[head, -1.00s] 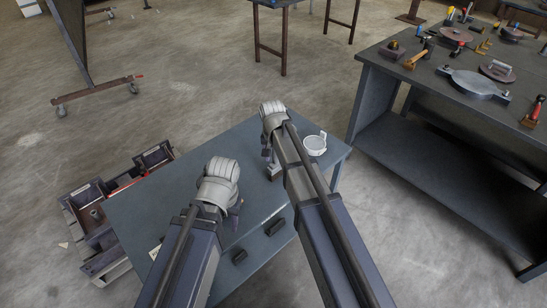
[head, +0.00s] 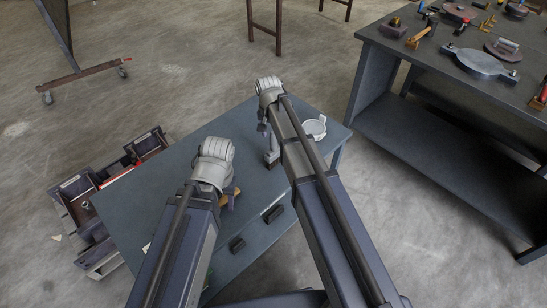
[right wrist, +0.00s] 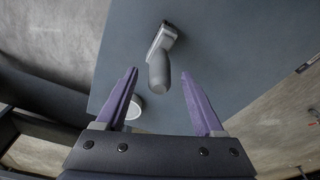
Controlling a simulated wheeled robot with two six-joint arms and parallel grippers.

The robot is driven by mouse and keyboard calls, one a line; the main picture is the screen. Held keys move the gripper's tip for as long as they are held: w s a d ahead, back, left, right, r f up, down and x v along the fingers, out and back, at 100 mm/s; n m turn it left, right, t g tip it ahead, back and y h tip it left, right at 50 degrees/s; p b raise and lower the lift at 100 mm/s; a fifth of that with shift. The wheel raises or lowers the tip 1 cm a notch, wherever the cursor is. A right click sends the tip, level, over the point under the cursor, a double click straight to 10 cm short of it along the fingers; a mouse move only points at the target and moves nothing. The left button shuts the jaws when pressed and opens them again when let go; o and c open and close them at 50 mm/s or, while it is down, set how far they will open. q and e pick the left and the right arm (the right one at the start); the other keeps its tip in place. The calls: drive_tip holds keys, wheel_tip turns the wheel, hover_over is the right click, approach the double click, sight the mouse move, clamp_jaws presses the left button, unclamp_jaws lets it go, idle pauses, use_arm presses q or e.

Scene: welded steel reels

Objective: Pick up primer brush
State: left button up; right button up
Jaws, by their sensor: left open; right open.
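A grey-handled tool (head: 274,146) with a dark brown end is on the small blue-grey table (head: 160,190), partly hidden by my right arm. It also shows in the right wrist view (right wrist: 158,62), its handle toward my jaws; I cannot tell surely if it is the primer brush. My right gripper (head: 262,122) is open above the table. Its purple fingers show in the right wrist view (right wrist: 168,105), apart and empty, with the tool beyond their tips. My left gripper (head: 233,198) is open over the table, mostly hidden by its wrist, beside a tan piece (head: 229,195).
A white cup-like container (head: 315,128) stands on the table near its right corner. Open bins (head: 80,187) are on the floor at the left. A larger workbench (head: 400,50) with several tools and a red-handled item (head: 540,96) is at the right.

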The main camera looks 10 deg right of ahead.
sight(274, 141)
drive_tip(key=f+b, duration=0.5)
drive_tip(key=shift+w+d, duration=0.3)
drive_tip(key=shift+w, duration=0.1)
clamp_jaws()
idle(0.4)
